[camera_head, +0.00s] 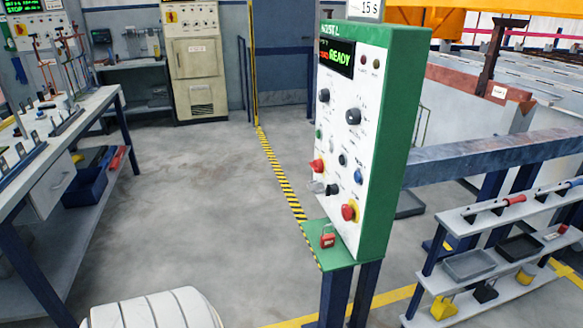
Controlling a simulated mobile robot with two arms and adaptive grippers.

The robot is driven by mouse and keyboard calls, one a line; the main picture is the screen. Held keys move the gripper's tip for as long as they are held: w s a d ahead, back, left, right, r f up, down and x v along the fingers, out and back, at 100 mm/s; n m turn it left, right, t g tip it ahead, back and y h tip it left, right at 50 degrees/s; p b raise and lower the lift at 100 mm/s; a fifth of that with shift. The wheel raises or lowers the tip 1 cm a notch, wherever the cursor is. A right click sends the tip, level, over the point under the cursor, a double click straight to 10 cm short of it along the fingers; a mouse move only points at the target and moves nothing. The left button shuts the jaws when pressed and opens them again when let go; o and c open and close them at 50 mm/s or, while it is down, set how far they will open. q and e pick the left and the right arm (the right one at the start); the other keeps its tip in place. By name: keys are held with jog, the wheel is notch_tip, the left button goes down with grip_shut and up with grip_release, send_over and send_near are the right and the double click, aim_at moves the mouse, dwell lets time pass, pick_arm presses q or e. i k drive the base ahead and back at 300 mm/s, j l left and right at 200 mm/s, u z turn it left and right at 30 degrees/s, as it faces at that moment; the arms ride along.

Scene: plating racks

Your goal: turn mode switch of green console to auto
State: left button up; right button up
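The green console (398,140) stands right of the middle, seen at an angle, with a white front panel of controls. Its display (337,58) reads READY in green, with small red text beside it. Below are two larger black knobs, one at the upper left (324,95) and one to its right (353,116). Smaller buttons, a red knob (317,166) and a red mushroom button (349,211) sit lower. The labels are too small to read, so I cannot tell which knob is the mode switch or its setting. Neither gripper is in view.
A red padlock (328,238) sits on the console's green ledge. A workbench (100,100) with a blue bin (85,187) is at left, and a grey shelf rack (460,215) at right. A beige cabinet (197,75) stands behind.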

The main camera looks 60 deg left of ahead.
aim_at(333, 188)
jog(key=u, duration=1.4)
